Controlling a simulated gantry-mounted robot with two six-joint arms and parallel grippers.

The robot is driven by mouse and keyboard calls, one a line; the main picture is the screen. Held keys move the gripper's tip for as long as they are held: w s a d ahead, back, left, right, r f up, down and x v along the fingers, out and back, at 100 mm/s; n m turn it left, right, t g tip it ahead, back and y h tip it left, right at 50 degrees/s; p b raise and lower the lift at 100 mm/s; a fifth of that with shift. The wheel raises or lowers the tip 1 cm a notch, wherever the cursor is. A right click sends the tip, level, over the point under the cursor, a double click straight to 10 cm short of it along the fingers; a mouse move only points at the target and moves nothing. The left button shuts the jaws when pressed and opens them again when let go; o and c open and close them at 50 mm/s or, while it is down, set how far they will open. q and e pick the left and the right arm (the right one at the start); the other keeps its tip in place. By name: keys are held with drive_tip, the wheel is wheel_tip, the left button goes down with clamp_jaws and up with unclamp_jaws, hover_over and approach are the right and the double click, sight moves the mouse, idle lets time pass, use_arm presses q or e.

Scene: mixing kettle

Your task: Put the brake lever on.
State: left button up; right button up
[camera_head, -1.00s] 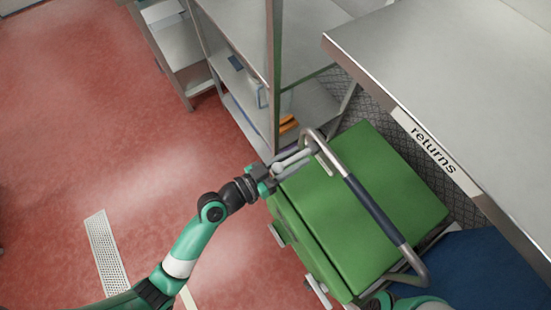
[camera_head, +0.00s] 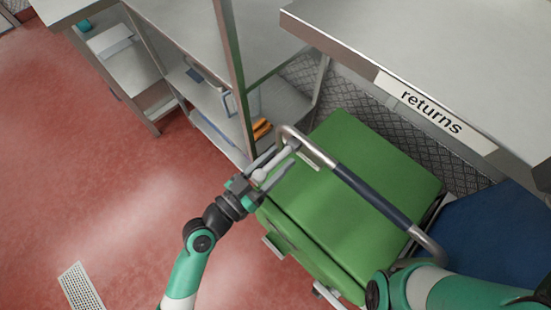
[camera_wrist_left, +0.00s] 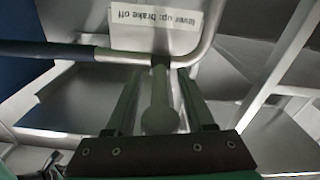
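The brake lever (camera_head: 277,160) is a pale grey rod with a ball knob, at the left end of the cart's bent push handle (camera_head: 363,188). My left gripper (camera_head: 279,160) is open around the lever, one finger on each side. In the left wrist view the knob (camera_wrist_left: 160,118) lies between the two fingers (camera_wrist_left: 160,95), with a visible gap on both sides. A label (camera_wrist_left: 155,22) behind it reads "lever up: brake off", upside down in that view. My right arm enters at the lower right; its gripper is out of the picture.
The green cart (camera_head: 350,190) stands beside the steel table (camera_head: 430,50) marked "returns". A steel shelf rack (camera_head: 235,90) stands close behind the lever, with an orange item (camera_head: 261,129) on it. Red floor (camera_head: 90,170) is free on the left. A blue surface (camera_head: 490,240) lies at the right.

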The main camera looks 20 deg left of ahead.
use_arm(q)
drive_tip(key=v, duration=1.1)
drive_tip(key=shift+s+b, duration=0.3)
drive_tip(key=shift+b, duration=0.15)
drive_tip(key=shift+a, duration=0.15)
